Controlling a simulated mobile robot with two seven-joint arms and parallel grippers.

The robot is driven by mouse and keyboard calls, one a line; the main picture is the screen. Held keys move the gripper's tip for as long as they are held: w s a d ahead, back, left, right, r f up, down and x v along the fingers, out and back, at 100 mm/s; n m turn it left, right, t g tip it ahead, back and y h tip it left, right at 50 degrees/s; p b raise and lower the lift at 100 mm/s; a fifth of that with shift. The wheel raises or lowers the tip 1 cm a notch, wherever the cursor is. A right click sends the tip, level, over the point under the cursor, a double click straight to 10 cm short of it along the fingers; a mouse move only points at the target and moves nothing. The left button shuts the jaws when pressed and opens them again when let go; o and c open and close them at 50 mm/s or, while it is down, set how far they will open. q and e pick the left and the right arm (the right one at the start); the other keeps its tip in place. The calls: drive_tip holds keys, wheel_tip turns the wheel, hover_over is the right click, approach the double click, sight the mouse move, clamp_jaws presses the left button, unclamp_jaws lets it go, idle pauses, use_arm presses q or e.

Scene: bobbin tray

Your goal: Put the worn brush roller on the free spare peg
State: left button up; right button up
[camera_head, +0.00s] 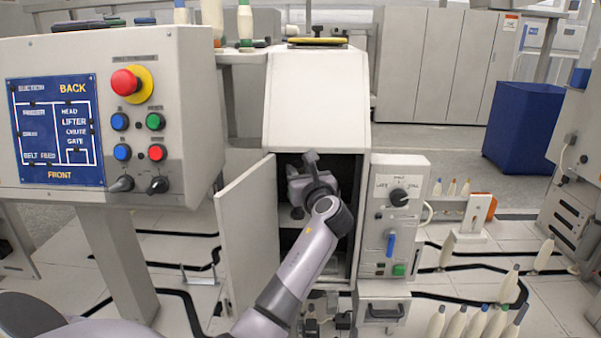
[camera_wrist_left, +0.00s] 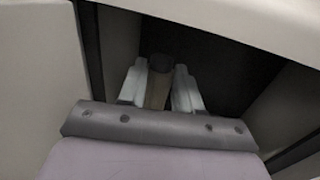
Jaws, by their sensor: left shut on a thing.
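My left gripper (camera_wrist_left: 159,80) reaches through the open door into the dark inside of the white cabinet (camera_head: 318,95). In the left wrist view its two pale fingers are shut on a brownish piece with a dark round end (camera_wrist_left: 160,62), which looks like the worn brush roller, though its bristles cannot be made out. In the head view my own wrist hides the held piece. I cannot make out the spare peg in either view; the cabinet's inside is very dark. My right gripper is not in view.
The cabinet door (camera_head: 248,240) stands open to the left of my arm. A control box (camera_head: 393,215) with a knob and blue lever flanks the opening on the right. A button panel (camera_head: 105,120) stands at left. Several bobbins (camera_head: 478,322) stand at lower right.

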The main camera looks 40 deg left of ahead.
use_arm(q)
drive_tip(key=shift+f, duration=0.1)
idle(0.3)
drive_tip(key=shift+f+b, duration=1.2)
drive_tip(key=shift+f, duration=1.4)
drive_tip(key=o, duration=1.1)
